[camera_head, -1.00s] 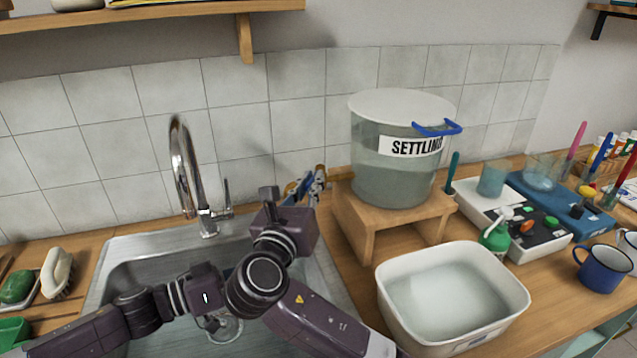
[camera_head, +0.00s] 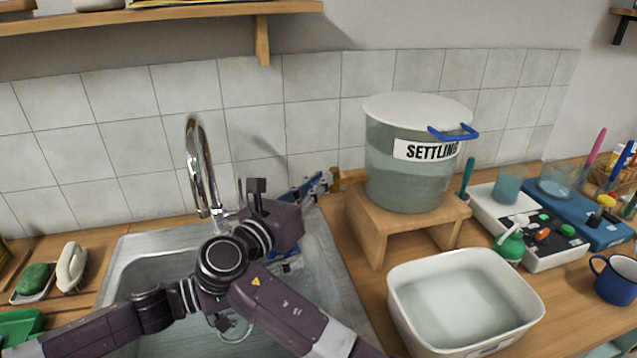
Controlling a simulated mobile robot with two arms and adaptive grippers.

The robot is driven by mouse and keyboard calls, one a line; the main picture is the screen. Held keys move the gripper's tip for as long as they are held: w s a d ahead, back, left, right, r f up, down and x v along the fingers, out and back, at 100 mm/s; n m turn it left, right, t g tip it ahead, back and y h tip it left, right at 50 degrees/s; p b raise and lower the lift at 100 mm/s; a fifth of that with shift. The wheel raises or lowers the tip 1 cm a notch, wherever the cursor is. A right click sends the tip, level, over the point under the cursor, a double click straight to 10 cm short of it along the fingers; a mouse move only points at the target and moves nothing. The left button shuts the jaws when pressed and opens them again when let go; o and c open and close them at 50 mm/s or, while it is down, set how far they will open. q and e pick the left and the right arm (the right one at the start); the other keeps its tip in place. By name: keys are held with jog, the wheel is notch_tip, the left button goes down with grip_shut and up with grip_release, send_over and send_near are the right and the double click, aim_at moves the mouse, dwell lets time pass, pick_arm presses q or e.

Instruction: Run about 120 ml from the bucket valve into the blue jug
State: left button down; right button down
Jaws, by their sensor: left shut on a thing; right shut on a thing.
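The settling bucket (camera_head: 408,178), clear with a white lid and blue handle, holds cloudy liquid. Its brownish valve (camera_head: 341,181) sticks out low on the left side. My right gripper (camera_head: 322,183) is shut at the valve, its blue and silver fingers against it; the exact grip is too small to tell. My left gripper (camera_head: 290,264) is lower, over the sink below the valve, and largely hidden behind my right arm. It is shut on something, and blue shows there. The blue jug's outline, its level and any stream from the valve cannot be made out.
The bucket stands on a wooden stand (camera_head: 372,246). A white tub (camera_head: 525,329) of liquid is in front of it. The steel sink (camera_head: 139,246) with a tall tap (camera_head: 199,170) is at left. Instruments, a green bottle (camera_head: 510,246) and a blue mug (camera_head: 614,279) crowd the right.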

jog(key=c, duration=2)
grip_release()
jog(key=shift+c, duration=0.2)
notch_tip(320, 180, up, 10)
jog(key=shift+w+f, duration=0.1)
